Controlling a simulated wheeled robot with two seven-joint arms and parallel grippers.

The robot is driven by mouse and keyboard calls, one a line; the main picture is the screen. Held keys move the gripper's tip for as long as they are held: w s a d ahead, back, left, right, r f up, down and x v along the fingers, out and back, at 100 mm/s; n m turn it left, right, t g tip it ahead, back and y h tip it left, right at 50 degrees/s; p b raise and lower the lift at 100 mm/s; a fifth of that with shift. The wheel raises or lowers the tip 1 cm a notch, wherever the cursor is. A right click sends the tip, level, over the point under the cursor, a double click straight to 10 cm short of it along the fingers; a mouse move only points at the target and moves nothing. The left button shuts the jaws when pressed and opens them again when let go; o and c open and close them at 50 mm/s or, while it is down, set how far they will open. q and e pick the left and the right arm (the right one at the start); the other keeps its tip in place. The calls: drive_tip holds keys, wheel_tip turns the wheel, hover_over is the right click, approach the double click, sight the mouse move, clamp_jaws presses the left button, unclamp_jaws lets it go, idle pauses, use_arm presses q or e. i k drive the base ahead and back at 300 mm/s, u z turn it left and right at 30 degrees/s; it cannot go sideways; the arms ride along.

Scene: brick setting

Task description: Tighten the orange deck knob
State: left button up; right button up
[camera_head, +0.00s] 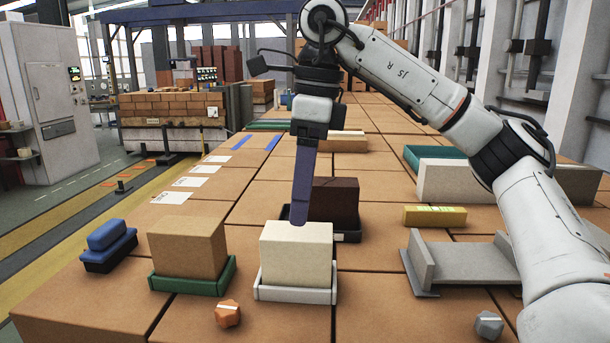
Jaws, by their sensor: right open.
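The orange deck knob (228,314) sits on the brown deck near the front edge, left of centre. It is faceted, with a pale line across its top. My right gripper (299,222) points downward with its purple fingers over the top of the cream block (297,254), behind and to the right of the knob. The fingers line up in this view, so the gap between them is hidden; the gripper is open and nothing shows in it. I cannot tell whether the fingertips touch the block. My left gripper is out of view.
A tan block (187,246) in a green tray (192,286) stands behind the knob. A grey knob (488,325) sits at front right near a grey channel piece (460,265). A dark brown block (334,202) and a yellow block (434,216) stand farther back. Deck around the orange knob is clear.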

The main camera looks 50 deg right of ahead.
sight(227, 314)
drive_tip(key=k, duration=1.05)
